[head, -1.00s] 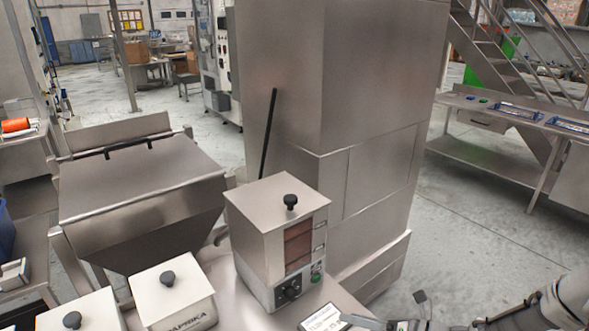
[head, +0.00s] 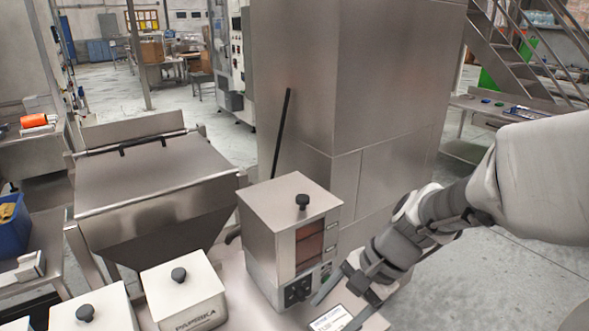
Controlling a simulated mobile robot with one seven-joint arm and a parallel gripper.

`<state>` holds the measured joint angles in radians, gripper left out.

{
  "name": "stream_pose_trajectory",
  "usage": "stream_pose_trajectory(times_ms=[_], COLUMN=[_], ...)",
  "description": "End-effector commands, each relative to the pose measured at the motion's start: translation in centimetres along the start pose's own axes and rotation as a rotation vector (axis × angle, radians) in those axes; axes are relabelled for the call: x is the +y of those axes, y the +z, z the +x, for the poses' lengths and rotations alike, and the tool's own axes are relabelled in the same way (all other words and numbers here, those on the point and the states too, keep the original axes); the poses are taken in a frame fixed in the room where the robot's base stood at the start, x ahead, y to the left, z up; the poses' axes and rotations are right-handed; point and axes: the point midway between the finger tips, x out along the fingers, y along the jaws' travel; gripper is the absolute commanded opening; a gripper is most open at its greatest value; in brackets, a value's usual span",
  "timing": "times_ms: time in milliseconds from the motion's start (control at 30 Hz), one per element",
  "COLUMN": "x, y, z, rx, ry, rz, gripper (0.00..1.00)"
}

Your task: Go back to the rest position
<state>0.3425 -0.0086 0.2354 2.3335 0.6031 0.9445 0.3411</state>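My gripper (head: 330,315) is at the lower middle of the head view, at the end of my arm, which reaches in from the right. Its two fingers are spread apart and point down and left, with nothing seen held between them. Behind the fingers shows a white label card (head: 331,320) with dark print, partly covered. The gripper is just right of and in front of a steel box unit (head: 281,222) with a black lid knob, a reddish window and a dial. I cannot tell whether the fingers touch anything.
A white PAPRIKA bin (head: 184,292) and another lidded bin (head: 90,312) stand at the lower left. A steel hopper (head: 155,180) is behind them. A tall steel cabinet (head: 390,90) rises behind the box unit. Open floor (head: 520,270) lies at the right.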

Motion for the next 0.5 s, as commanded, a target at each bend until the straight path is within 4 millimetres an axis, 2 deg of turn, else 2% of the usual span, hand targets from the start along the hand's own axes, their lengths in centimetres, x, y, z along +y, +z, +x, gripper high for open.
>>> stream_pose_trajectory(times_ms=[100,267,367,500], x=[-0.1,0.6,1.6,3.5], y=[2.5,4.7,5.4,5.2], z=[-2.0,-4.8,-6.8,-9.7], rx=[0.092,0.218,0.312,0.453], ry=[0.037,0.083,0.115,0.164], rz=[-0.226,-0.491,-0.632,-0.782], gripper=[0.71,0.71,0.71,0.71])
